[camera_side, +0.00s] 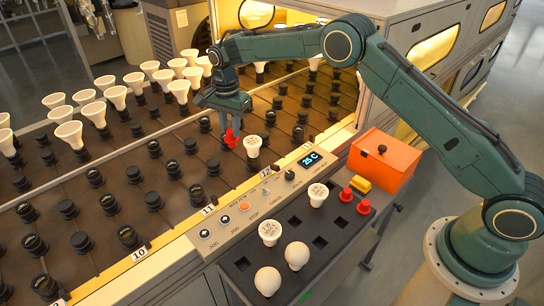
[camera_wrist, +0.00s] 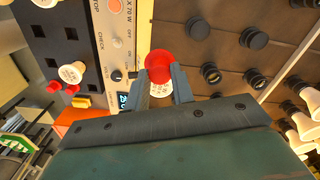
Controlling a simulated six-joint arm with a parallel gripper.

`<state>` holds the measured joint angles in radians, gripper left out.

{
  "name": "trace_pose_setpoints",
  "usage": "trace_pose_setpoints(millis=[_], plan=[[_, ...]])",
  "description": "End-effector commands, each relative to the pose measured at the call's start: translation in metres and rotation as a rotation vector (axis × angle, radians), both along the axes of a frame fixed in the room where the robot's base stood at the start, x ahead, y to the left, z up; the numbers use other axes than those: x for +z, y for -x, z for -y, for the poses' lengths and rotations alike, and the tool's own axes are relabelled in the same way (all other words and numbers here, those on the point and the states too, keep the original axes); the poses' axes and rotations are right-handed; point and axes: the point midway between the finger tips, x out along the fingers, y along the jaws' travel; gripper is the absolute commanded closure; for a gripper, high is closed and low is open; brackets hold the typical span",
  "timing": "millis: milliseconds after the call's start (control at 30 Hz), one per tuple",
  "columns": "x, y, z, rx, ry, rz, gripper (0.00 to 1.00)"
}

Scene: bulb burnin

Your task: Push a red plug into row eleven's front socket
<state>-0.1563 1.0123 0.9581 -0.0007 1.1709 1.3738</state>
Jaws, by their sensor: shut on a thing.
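My gripper (camera_side: 232,127) is shut on a red plug (camera_side: 231,139), which points down above the dark socket bed. In the wrist view the red plug (camera_wrist: 158,66) sits between the fingertips of my gripper (camera_wrist: 161,76). Row eleven's label (camera_side: 208,210) is on the front rail. A black socket just behind it, empty, looks like row eleven's front socket (camera_side: 195,193); it lies left of and nearer than the plug. A white bulb (camera_side: 252,146) stands just right of the plug, near label 12; in the wrist view a bulb (camera_wrist: 160,90) is partly hidden behind the plug and fingers.
Two spare red plugs (camera_side: 346,195) and a yellow piece (camera_side: 360,185) sit by the dark tray (camera_side: 325,262), which holds several bulbs. An orange box (camera_side: 385,160) stands behind. A control panel (camera_side: 250,204) edges the bed. Several bulbs fill the back left rows.

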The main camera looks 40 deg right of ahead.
Motion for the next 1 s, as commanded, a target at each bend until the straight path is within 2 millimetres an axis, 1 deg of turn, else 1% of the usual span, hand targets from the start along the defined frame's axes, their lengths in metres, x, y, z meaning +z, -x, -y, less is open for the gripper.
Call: trace_pose_setpoints(millis=[33,233,400,500,600,700,833,1000], plan=[[-0.003,-0.004,-0.012,0.016,0.0,0.0,0.98],[-0.01,-0.013,-0.055,0.068,0.0,0.001,0.98],[-0.016,-0.015,-0.09,0.111,0.0,0.001,0.98],[-0.019,-0.015,-0.108,0.133,0.0,0.0,0.98],[-0.021,-0.014,-0.122,0.15,0.0,0.0,0.98],[-0.023,-0.013,-0.13,0.16,0.0,0.0,0.98],[-0.024,-0.012,-0.136,0.167,0.0,0.0,0.98],[-0.024,-0.012,-0.137,0.168,0.0,0.0,0.98]])
